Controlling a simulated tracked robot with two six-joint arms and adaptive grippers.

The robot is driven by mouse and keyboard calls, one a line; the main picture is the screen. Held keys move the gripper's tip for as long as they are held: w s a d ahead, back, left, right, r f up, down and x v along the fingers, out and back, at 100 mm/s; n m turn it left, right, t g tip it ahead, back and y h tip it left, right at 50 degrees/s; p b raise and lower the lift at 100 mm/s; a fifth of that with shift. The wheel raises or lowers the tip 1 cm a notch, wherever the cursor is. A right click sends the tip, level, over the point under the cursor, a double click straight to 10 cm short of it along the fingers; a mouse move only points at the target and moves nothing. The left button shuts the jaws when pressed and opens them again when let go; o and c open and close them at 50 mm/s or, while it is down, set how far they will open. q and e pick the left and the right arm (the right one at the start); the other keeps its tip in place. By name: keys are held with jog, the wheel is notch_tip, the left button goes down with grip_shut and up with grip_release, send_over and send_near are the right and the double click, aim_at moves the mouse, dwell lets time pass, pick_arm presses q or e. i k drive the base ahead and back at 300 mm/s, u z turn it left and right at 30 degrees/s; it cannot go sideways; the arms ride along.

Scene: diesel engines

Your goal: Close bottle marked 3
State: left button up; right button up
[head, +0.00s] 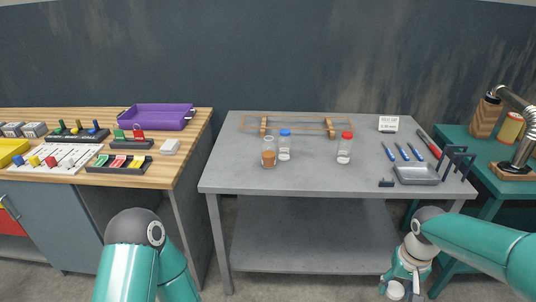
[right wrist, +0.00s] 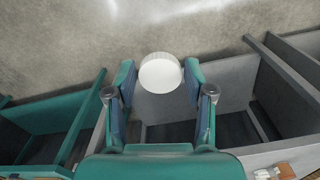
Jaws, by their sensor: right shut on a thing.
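Three clear bottles stand upright on the grey table. The left bottle (head: 268,158) holds brown contents and shows no coloured cap. The bottle beside it (head: 285,147) has a blue cap, and the one further right (head: 344,149) has a red cap. I cannot read a number on any of them. My right gripper (head: 405,285) is below the table top, at its front right, well away from the bottles. It is shut on a round white cap (right wrist: 160,73), which sits between the fingertips in the right wrist view. My left gripper is out of view.
The grey table (head: 300,182) has a wooden rack (head: 297,127) behind the bottles. Blue-handled tools, a grey tray (head: 417,175) and a small sign (head: 388,124) stand at its right. A wooden bench with a purple tray (head: 157,117) is at left. The table's front middle is clear.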

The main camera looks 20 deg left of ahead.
aim_at(269, 146)
jog(key=u, duration=0.05)
jog(key=i, duration=0.9)
jog(key=z, duration=0.1)
